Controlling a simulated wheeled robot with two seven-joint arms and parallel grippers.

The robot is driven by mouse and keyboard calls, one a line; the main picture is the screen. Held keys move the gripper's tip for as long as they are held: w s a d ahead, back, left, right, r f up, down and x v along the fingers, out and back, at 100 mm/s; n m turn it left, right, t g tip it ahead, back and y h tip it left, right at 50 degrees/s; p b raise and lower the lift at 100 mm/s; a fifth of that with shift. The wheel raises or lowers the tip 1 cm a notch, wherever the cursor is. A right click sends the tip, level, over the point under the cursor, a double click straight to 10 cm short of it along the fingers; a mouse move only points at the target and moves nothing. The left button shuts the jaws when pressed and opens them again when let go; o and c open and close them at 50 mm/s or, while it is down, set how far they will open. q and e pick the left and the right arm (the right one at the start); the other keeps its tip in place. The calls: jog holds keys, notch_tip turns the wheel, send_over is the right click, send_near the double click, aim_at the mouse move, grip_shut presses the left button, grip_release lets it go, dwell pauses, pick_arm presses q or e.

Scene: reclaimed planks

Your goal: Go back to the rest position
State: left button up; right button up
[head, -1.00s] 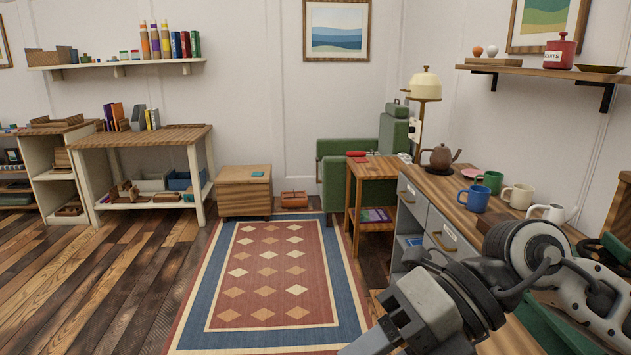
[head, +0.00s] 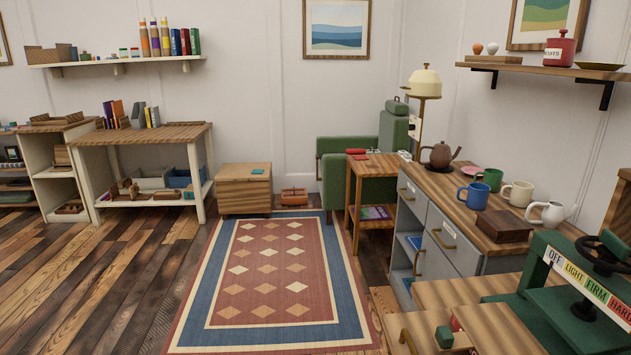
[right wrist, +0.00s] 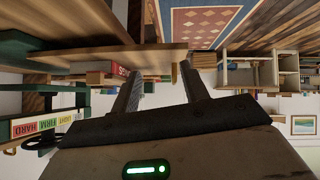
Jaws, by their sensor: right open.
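My right gripper (right wrist: 160,92) shows in the right wrist view, its two dark fingers apart with nothing between them. Its view is upside down, with the patterned rug (right wrist: 203,18) at the top. My right arm does not show in the head view now. My left gripper is in neither current view.
At right in the head view stand a grey cabinet (head: 455,262) with mugs and a teapot (head: 440,154) on top, and a green press (head: 575,300) with a coloured label strip. A small side table (head: 377,170) stands behind. The rug (head: 268,275) and wooden floor are clear.

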jog(key=s+f+g, duration=0.6)
jog(key=s+f, duration=0.2)
jog(key=s, duration=0.4)
jog(key=w+a+f+t+y, duration=0.3)
jog(key=w+a+t, duration=0.3)
jog(key=shift+w+f+t+y, duration=0.2)
jog(key=shift+t+y, duration=0.1)
jog(key=shift+y, duration=0.1)
dwell(0.6)
